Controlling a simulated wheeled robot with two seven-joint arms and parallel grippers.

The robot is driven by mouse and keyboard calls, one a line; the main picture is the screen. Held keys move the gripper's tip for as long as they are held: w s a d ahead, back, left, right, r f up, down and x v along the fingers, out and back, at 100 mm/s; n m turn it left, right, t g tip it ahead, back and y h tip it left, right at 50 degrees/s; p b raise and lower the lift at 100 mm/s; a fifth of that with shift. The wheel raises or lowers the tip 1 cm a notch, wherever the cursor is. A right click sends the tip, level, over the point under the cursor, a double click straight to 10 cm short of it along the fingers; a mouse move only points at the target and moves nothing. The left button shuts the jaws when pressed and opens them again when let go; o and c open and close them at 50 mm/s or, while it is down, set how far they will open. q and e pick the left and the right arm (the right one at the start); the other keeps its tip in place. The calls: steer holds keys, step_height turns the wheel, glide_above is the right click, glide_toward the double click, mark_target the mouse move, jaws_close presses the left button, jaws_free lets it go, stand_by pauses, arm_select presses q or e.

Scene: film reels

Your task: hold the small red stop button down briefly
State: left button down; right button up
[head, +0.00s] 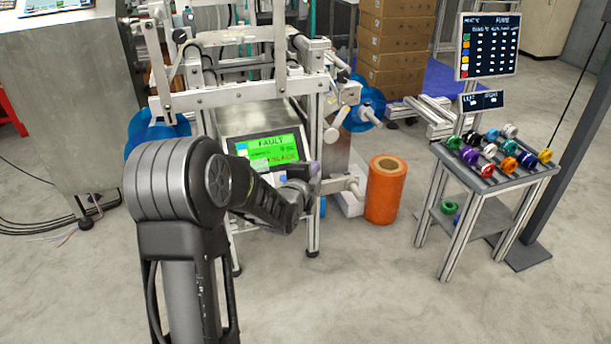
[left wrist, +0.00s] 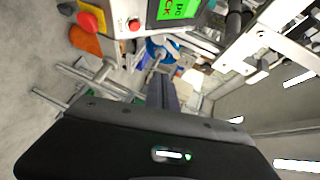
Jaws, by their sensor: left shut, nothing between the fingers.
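The small red button (left wrist: 134,25) sits on the pale control panel in the left wrist view, beside the green screen (left wrist: 178,10). A larger red mushroom knob on a yellow base (left wrist: 90,19) is at the panel's end. My left gripper (head: 301,174) is in front of the panel's lower right. Its fingers (left wrist: 162,91) are shut and empty, and the small button appears apart from them in the wrist view. My right gripper is out of view.
The metal machine frame (head: 240,98) surrounds the panel. A small table (head: 478,187) with coloured spools and a display (head: 487,45) stands further right. The floor between is clear.

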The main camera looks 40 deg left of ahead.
arm_select(q)
steer(key=shift+w+a+f+b, duration=0.55)
steer(key=shift+a+f+b, duration=0.25)
steer(key=shift+f+b, duration=0.15)
steer(key=shift+w+a+f+b, duration=0.55)
steer(key=shift+a+f+b, duration=0.25)
steer(key=shift+f, duration=0.2)
steer(key=shift+w+a+f+b, duration=0.55)
steer(key=shift+a+f+b, duration=0.2)
steer(key=shift+f+b, duration=0.2)
steer(key=shift+f, duration=0.1)
steer(key=shift+w+a+f+b, duration=0.15)
steer(key=shift+a+f+b, duration=0.15)
steer(key=shift+b, duration=0.15)
steer(key=shift+w+a+f+b, duration=0.2)
steer(key=shift+f+b, duration=0.1)
steer(key=shift+b, duration=0.1)
stand_by(0.4)
steer(key=shift+r, duration=0.1)
stand_by(1.1)
steer(key=shift+s+d+r+p, duration=0.3)
steer(key=shift+s+d+r, duration=0.05)
steer(key=shift+d+r, duration=0.2)
